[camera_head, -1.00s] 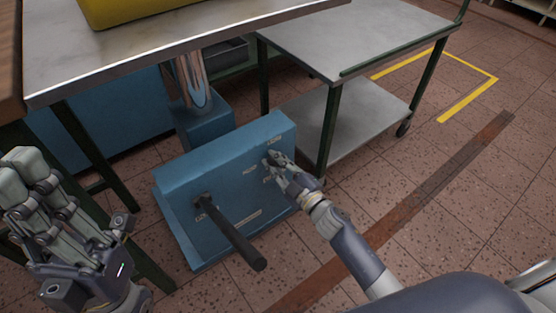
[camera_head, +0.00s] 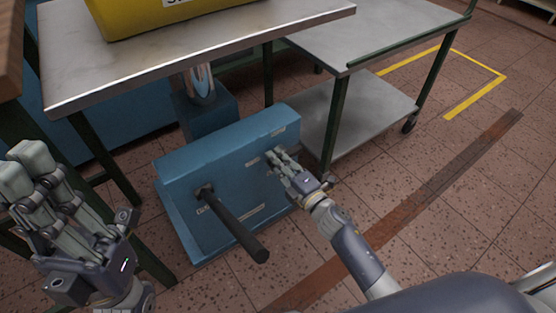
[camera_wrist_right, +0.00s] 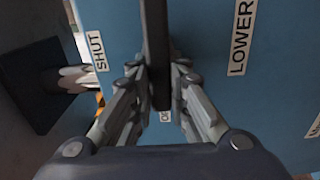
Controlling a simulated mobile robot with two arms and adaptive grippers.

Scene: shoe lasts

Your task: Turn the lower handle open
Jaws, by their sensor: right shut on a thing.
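A blue box (camera_head: 228,165) stands on the floor with a labelled sloping panel. In the right wrist view, a dark upright handle bar (camera_wrist_right: 157,60) stands between a SHUT label (camera_wrist_right: 97,51) on the left and a LOWER label (camera_wrist_right: 241,38) on the right. My right gripper (camera_wrist_right: 160,80) is shut on this handle, with a finger on each side of it. In the head view, my right gripper (camera_head: 278,160) is at the panel's right part and hides the handle. My left gripper (camera_head: 28,165) is raised at the left edge, away from the box; its finger opening is unclear.
A long black lever (camera_head: 232,225) juts from the panel's left part towards me. A metal table (camera_head: 120,60) with a yellow container (camera_head: 160,14) stands behind the box. A metal trolley (camera_head: 375,40) stands at the right. The tiled floor at the right is clear.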

